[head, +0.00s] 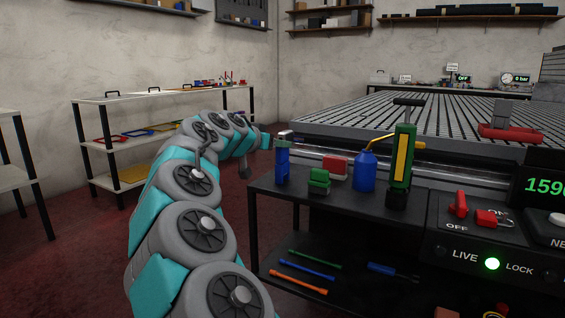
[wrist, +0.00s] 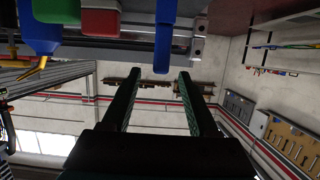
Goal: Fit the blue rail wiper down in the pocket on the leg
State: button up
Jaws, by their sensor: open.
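The blue rail wiper (head: 282,168) appears as an upright blue piece at the left end of the black cart top. In the wrist view the blue piece (wrist: 164,38) comes down from the top edge, its end in line with the gap between my fingertips. My gripper (wrist: 159,76) is open, with nothing visibly held between its fingers. In the head view my arm's end is beside the blue piece, and the fingers cannot be made out. A grey metal block (wrist: 197,46) is at the rail end near the blue piece. I cannot make out the pocket on the leg.
A green block (head: 319,181), a red block (head: 335,166), a blue oil can (head: 364,172) and a green-yellow tool (head: 402,160) crowd the black cart top (head: 300,197). The slatted grid table (head: 350,124) is behind. The floor left of the cart is clear.

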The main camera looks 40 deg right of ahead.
jog(key=x, duration=0.4)
jog(key=shift+d+f, duration=0.1)
grip_shut()
dwell(0.3)
